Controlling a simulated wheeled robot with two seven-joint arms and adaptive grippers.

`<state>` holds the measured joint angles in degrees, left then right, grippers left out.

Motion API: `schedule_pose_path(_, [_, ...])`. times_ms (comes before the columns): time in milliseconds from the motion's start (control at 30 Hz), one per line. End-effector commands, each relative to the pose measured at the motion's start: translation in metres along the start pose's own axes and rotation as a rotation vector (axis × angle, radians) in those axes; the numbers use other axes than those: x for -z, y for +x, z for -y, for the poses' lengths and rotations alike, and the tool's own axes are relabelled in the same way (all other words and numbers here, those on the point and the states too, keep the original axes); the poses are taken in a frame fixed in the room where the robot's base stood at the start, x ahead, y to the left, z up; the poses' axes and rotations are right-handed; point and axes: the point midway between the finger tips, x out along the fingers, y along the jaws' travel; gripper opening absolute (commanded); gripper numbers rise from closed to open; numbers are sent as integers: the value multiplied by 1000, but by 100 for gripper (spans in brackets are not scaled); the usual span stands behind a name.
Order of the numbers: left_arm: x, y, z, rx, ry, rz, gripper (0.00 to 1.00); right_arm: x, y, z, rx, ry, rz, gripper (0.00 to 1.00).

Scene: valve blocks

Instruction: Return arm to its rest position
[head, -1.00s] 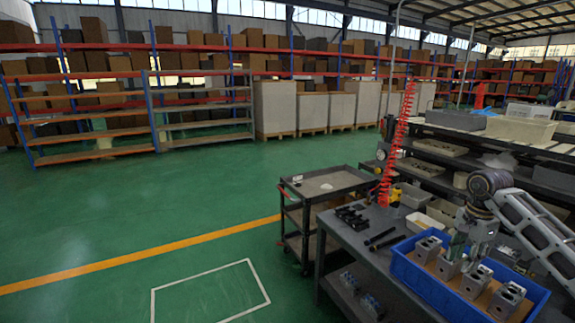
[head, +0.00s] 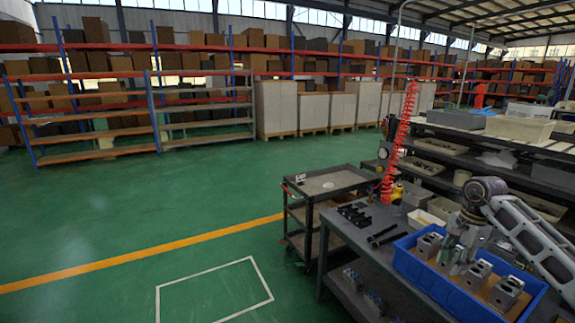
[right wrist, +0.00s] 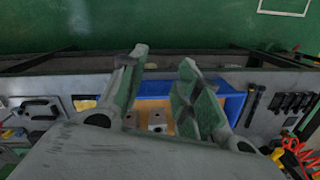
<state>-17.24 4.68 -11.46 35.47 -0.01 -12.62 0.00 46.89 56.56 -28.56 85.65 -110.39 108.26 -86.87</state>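My right gripper (head: 456,266) is over the blue tray (head: 423,278) on the workbench, with its fingers pointing down. In the right wrist view its two fingers (right wrist: 164,62) stand apart with nothing held between them. Below the gap, a grey metal valve block (right wrist: 157,122) and the tray's blue side (right wrist: 232,103) show. In the head view several valve blocks sit in the tray, including one at the back left (head: 428,244) and one at the front right (head: 507,291). The gripper partly hides another block. My left gripper is out of view.
Loaded shelves (head: 500,135) stand beyond the arm at right. Open green floor lies at left.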

Motion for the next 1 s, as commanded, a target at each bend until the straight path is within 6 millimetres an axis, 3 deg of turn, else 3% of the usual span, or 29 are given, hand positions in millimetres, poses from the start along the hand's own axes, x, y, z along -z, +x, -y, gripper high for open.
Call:
schedule_pose_path(267, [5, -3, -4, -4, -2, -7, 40, -27, 34, 17, 35, 66, 145, 33])
schedule_pose_path(467, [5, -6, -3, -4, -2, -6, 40, -60, 69, 34, 66, 169, 321, 33])
schedule_pose_path(800, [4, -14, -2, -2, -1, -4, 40, -134, 144, 71, 83, 567, 786, 33])
schedule_pose_path(1000, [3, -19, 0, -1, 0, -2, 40, -158, 183, 86, 48, 885, 1044, 33])
